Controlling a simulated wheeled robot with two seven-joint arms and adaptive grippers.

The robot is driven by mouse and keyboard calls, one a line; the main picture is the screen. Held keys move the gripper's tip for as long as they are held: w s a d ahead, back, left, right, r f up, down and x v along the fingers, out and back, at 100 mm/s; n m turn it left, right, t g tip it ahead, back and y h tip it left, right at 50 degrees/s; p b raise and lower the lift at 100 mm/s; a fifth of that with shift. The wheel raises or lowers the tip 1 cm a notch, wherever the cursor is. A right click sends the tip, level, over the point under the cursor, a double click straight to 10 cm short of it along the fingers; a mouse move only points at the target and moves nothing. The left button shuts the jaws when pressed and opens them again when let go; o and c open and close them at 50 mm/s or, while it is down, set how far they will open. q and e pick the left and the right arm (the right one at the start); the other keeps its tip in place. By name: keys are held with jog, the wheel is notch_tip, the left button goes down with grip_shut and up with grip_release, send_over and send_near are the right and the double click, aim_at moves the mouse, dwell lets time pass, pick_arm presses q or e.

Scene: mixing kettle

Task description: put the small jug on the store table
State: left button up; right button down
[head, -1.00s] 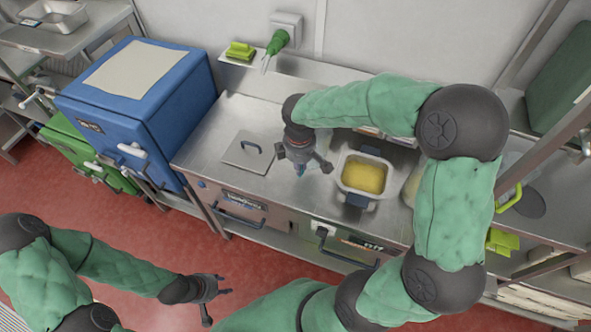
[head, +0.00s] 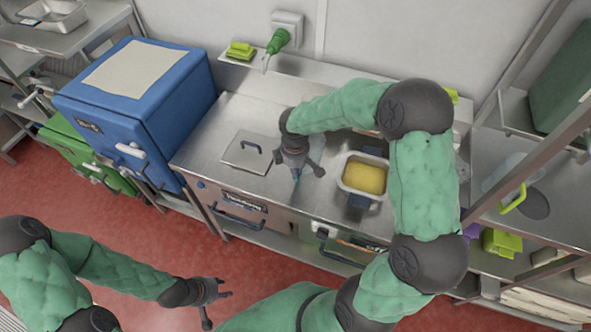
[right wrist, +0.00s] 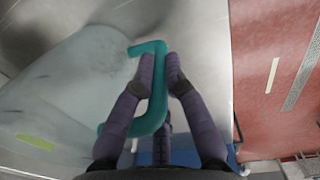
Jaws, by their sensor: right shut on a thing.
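My right gripper (right wrist: 160,78) is shut on the teal handle (right wrist: 150,112) of a clear, see-through jug (right wrist: 60,95) in the right wrist view. In the head view my right gripper (head: 303,172) is over the steel counter, between the square lid and the kettle; only a small bluish bit shows at its fingers, and the clear jug body can hardly be made out. My left gripper (head: 218,304) is open and empty, low over the red floor. I cannot tell for certain which surface is the store table.
A kettle with yellow contents (head: 364,178) is set in the counter (head: 225,120), right of my right gripper. A flat lid (head: 247,152) lies to the left. A blue cabinet (head: 150,100) stands further left. A jug with a yellow-green handle (head: 513,198) stands on the right-hand table (head: 490,150).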

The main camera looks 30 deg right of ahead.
jog(key=shift+f, duration=0.15)
jog(key=c, duration=1.3)
grip_release()
notch_tip(320, 180, up, 12)
jog(key=p, duration=0.2)
jog(key=s+a+f+m+y, duration=0.25)
jog(key=a+f, duration=0.35)
jog(key=f, duration=0.4)
jog(key=s+a+f+m+y, duration=0.1)
jog(key=s+a+f+m, duration=0.2)
jog(key=a+f, duration=0.45)
jog(key=shift+s+a+f+m+y, duration=0.15)
jog(key=shift+s+a+f+m, duration=0.4)
jog(key=shift+s+f+m, duration=1.05)
jog(key=shift+s+a+f+m+y, duration=0.15)
jog(key=shift+s+a+f+m, duration=0.5)
jog(key=shift+s+f, duration=1.7)
jog(key=shift+s+a+f+m+y, duration=0.15)
jog(key=shift+s+a+f+m, duration=0.3)
jog(key=shift+s+f+m, duration=1.15)
